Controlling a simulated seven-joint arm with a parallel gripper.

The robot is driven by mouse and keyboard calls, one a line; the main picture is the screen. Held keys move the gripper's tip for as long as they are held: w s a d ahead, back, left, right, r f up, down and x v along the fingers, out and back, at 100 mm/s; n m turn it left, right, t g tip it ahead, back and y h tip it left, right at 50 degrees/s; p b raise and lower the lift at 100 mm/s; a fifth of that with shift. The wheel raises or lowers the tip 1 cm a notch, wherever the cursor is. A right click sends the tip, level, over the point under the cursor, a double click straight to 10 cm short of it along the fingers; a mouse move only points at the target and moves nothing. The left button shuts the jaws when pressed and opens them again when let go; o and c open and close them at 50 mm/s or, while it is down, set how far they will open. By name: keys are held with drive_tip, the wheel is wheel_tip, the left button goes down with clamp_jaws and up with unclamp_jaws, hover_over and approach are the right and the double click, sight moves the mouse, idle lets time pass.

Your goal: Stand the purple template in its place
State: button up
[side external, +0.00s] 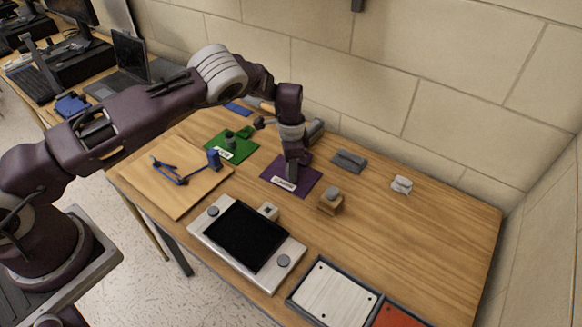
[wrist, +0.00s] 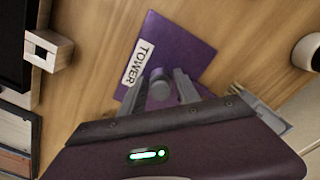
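The purple template (side external: 276,180) is a flat square plate lying on the wooden table, with a white label that reads TOWER in the wrist view (wrist: 180,35). My gripper (side external: 291,179) points down over the plate; in the wrist view my gripper (wrist: 160,84) has one finger on each side of the knob. The fingers look apart, with narrow gaps beside the knob. The lower part of the plate is hidden by my gripper in the wrist view.
A white frame with a dark panel (side external: 245,236) lies in front. A green plate (side external: 232,143) and a wooden board (side external: 178,187) lie to the left. A tray with a pale panel (side external: 334,294) is at the front edge.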

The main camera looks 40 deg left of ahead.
drive_tip(key=shift+s+a+f, duration=0.1)
drive_tip(key=shift+f, duration=0.05)
clamp_jaws()
drive_tip(key=shift+r, duration=3.15)
drive_tip(key=s+d+r, duration=0.2)
drive_tip(key=s, duration=0.9)
drive_tip(key=s+d+r, duration=0.2)
drive_tip(key=s+r, duration=0.1)
drive_tip(key=s, duration=0.9)
drive_tip(key=shift+m, duration=0.4)
drive_tip(key=shift+f, duration=3.05)
